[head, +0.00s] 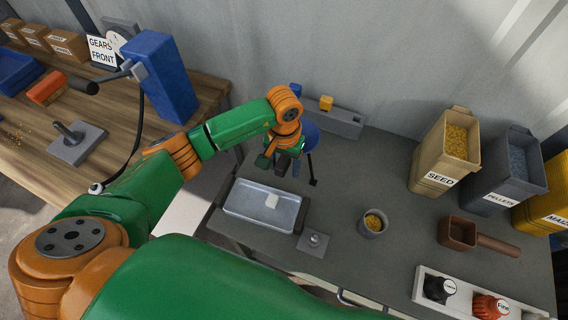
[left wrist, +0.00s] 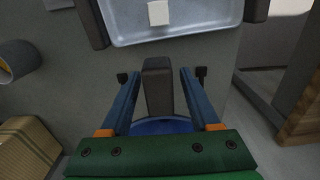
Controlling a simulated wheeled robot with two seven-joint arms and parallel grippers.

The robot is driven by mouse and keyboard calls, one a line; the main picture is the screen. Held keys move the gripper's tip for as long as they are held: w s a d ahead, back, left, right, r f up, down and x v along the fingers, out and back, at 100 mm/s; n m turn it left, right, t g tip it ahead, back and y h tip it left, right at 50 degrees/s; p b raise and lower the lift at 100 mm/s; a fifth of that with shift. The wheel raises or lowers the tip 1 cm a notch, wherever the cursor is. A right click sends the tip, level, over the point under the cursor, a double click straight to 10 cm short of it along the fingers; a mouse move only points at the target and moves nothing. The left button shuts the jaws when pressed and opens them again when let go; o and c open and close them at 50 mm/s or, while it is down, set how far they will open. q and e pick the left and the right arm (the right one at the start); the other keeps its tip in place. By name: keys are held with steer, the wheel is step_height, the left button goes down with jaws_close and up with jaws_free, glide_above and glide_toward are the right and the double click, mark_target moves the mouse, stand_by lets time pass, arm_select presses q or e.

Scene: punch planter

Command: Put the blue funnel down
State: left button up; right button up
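The blue funnel (head: 311,136) shows in the head view at the back left of the grey table, partly hidden behind my left gripper (head: 278,160). A dark leg with a small black foot reaches down from it near the tray. In the left wrist view its blue rim (left wrist: 160,125) and a dark grey block-like handle (left wrist: 158,90) lie between the fingers of my left gripper (left wrist: 160,78). Narrow gaps show on both sides of the handle, so the fingers look open around it. I cannot see all the feet's contact with the table. My right gripper is not in view.
A metal tray (head: 250,222) with a pale block (head: 272,201) lies just in front. A small grey base (head: 314,243), a cup of yellow grains (head: 372,223) and a brown scoop (head: 458,233) stand rightward. Seed (head: 440,165) and pellet (head: 505,180) bins line the back right.

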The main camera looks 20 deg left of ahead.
arm_select(q)
steer(key=shift+r+p, duration=0.35)
steer(key=shift+p, duration=0.05)
step_height(320, 180, up, 12)
steer(key=shift+f+b, duration=0.15)
steer(key=shift+b, duration=1.1)
